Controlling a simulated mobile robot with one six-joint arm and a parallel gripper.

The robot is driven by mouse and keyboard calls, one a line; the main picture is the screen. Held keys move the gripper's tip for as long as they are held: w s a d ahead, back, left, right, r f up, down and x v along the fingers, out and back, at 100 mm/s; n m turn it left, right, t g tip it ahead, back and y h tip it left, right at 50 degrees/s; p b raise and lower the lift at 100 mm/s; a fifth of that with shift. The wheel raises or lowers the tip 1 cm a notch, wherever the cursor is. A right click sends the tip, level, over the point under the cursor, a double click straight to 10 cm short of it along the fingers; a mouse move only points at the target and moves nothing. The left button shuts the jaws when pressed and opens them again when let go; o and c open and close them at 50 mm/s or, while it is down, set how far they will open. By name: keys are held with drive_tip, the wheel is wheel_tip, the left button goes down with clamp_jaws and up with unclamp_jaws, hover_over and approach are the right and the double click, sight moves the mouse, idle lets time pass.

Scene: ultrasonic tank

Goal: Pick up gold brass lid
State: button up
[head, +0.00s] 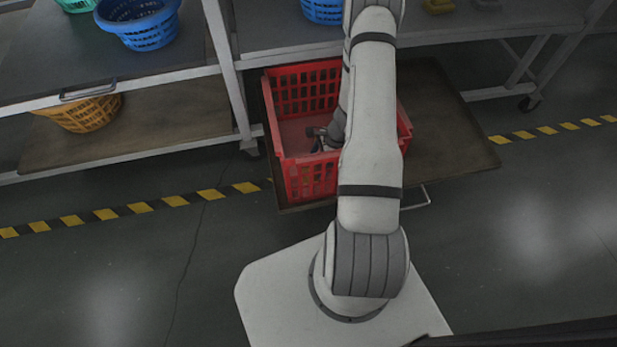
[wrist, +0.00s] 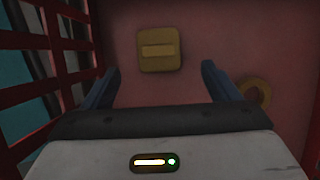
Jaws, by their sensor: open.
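A gold, roughly square piece with a raised bar across it, which looks like the brass lid (wrist: 158,62), lies on the red basket's floor in the wrist view. My gripper (wrist: 159,75) is open, with one dark finger on each side below the lid in the picture. Nothing is between the fingers, and the lid sits just beyond their tips, roughly centred. In the head view my gripper (head: 318,138) is down inside the red basket (head: 290,178). My arm hides part of the basket there, and I cannot make out the lid.
A gold ring (wrist: 266,91) lies on the basket floor right of my right finger, partly hidden. The basket's slatted wall (wrist: 75,62) rises close on the left. The basket stands on a pulled-out dark shelf (head: 455,140). Blue (head: 150,32) and orange (head: 85,112) baskets stand on shelves left.

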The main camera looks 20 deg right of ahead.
drive_tip(key=b+x, duration=0.3)
drive_tip(key=x, duration=0.2)
drive_tip(key=shift+a+f, duration=0.15)
drive_tip(key=shift+f, duration=0.25)
drive_tip(key=shift+c, duration=0.5)
drive_tip(key=c, duration=1.2)
